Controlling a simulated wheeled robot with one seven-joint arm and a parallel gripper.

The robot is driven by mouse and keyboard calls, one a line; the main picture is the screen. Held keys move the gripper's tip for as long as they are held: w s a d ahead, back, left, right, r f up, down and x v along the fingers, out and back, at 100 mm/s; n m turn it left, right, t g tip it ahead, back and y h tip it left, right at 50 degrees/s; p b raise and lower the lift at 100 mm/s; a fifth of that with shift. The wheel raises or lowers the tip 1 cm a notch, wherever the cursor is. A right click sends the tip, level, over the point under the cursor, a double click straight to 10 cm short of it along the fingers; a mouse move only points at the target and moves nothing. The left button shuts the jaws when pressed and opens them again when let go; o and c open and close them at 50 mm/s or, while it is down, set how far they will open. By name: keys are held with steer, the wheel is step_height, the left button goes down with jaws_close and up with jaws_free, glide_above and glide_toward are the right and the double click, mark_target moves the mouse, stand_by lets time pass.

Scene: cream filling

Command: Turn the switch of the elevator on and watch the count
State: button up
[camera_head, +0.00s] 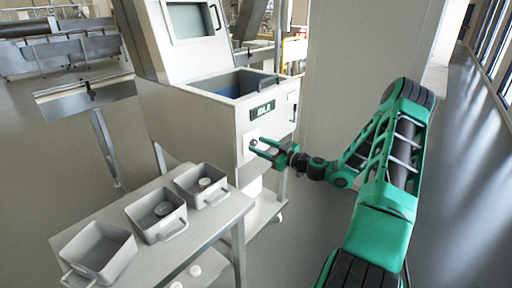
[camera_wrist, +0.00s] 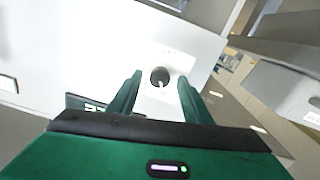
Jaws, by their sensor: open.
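The white machine (camera_head: 180,122) stands at the centre of the head view. Its front carries a dark display (camera_head: 262,110) that reads IDLE. Below the display is a round switch (camera_head: 253,143) on a light plate. In the wrist view the switch (camera_wrist: 160,77) is a dark knob with a pale pointer. My gripper (camera_head: 256,147) is open in front of the switch. In the wrist view the two green fingers (camera_wrist: 157,88) stand on either side of the knob, apart from it in the picture. I cannot tell how far the tips are from the panel.
A grey table (camera_head: 226,215) at the front left holds three grey bins: a left bin (camera_head: 98,250), a middle bin (camera_head: 157,216) and a right bin (camera_head: 201,185). A pale column (camera_head: 345,60) stands behind my arm. The floor at right is clear.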

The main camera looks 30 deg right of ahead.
steer(key=shift+w+a, duration=0.2)
steer(key=shift+w, duration=0.45)
steer(key=c, duration=1.1)
steer(key=shift+o, duration=0.2)
steer(key=shift+a, duration=0.15)
steer(key=shift+m, duration=0.4)
steer(key=m, duration=0.4)
steer(key=shift+m, duration=0.4)
steer(key=m, duration=0.6)
steer(key=shift+d, duration=0.25)
steer(key=shift+m, duration=0.3)
